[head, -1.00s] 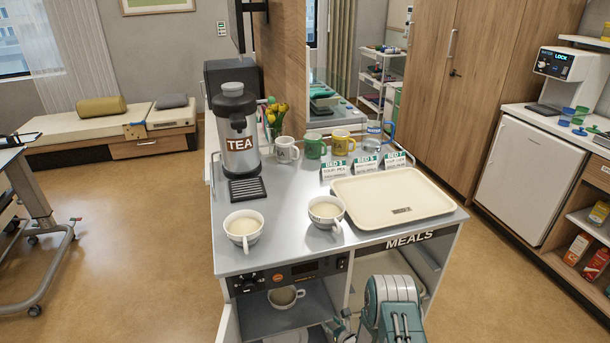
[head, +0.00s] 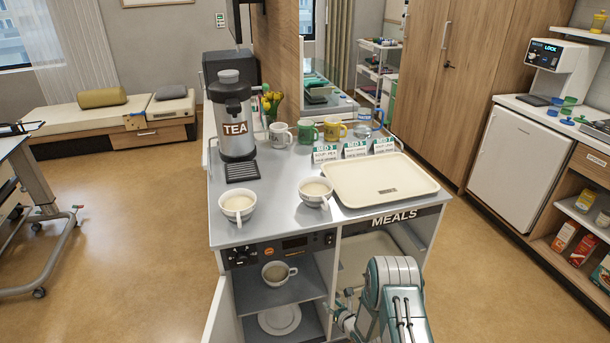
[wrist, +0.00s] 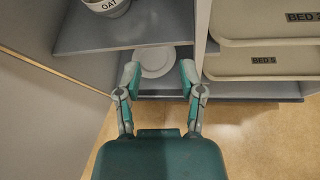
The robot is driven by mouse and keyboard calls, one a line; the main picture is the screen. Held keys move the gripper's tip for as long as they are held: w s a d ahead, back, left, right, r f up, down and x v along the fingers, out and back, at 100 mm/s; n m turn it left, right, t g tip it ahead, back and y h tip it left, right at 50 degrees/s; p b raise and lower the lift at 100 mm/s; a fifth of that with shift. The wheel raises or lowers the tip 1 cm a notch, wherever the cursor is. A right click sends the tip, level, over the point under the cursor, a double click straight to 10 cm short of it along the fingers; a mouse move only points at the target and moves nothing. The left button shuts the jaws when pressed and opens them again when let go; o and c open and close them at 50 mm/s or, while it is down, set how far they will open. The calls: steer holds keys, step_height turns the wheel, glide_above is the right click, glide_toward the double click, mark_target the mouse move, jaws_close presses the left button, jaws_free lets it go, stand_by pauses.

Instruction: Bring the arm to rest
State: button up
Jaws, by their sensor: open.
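My gripper (wrist: 160,78) is open and empty in the wrist view, its two fingers spread in front of the trolley's lower shelf. In the head view my gripper (head: 341,306) shows small and partly hidden beside my arm, near the trolley's open front. A white plate (wrist: 154,62) lies on the lower shelf beyond the fingertips, apart from them. The plate also shows in the head view (head: 279,319). A cup (head: 279,272) marked OAT in the wrist view (wrist: 106,6) stands on the shelf above.
The meal trolley (head: 279,213) carries two cups of pale liquid, a cream tray (head: 380,188), a TEA urn (head: 235,125) and several mugs. Its door (head: 216,312) stands open at left. Trays marked BED (wrist: 262,65) fill the right bay.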

steer(key=w+d+r+m+g+h, duration=0.1)
steer(key=d+r+m+h, duration=0.15)
steer(key=r+m, duration=0.8)
steer(key=w+d+r+m+h, duration=0.1)
steer(key=d+r+m+h, duration=0.15)
steer(key=r, duration=1.55)
steer(key=s+d+r+m+g+h, duration=0.1)
steer(key=s+d+r+m+g, duration=0.1)
steer(key=s+r+m, duration=1)
steer(key=s+r+m+g, duration=0.1)
steer(key=s+r+m, duration=0.2)
steer(key=s, duration=0.6)
steer(key=s+r+m+g, duration=0.1)
steer(key=s+r+m, duration=0.2)
steer(key=s+m, duration=0.3)
steer(key=s+r+m+g, duration=0.1)
steer(key=s+r+m, duration=0.3)
steer(key=s, duration=0.8)
steer(key=shift+a+m, duration=0.45)
steer(key=shift+m, duration=0.05)
